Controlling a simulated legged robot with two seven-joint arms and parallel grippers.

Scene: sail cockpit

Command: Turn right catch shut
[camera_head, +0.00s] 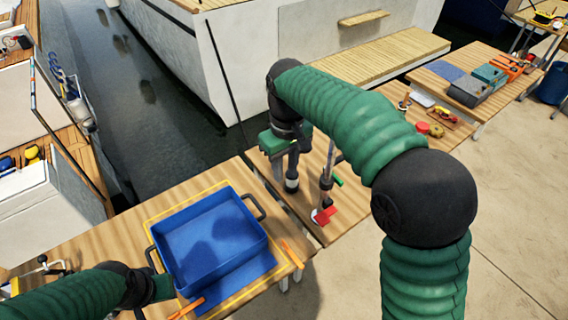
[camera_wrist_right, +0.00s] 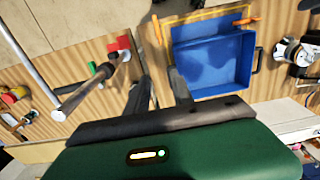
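A blue tray-like box (camera_head: 211,246) with dark handles sits on a yellow-edged mat on the near bench; it shows in the wrist view (camera_wrist_right: 212,62). An orange bar (camera_head: 291,253), (camera_wrist_right: 157,30) lies beside the mat's right front corner, and another orange bar (camera_head: 188,307), (camera_wrist_right: 247,20) is at the left front; either may be a catch. My right gripper (camera_head: 285,184), (camera_wrist_right: 158,75) is over the bench beyond the tray's right side, its two fingers apart and nothing between them. My left gripper (camera_head: 160,288) is at the tray's left front; its fingers are hidden.
An upright rod with a red piece (camera_head: 325,215), (camera_wrist_right: 120,45) and a green handle (camera_head: 337,181), (camera_wrist_right: 93,68) stands right of my right gripper. A second bench with blue and orange items (camera_head: 490,75) is at the back right. Water and boats lie beyond the benches.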

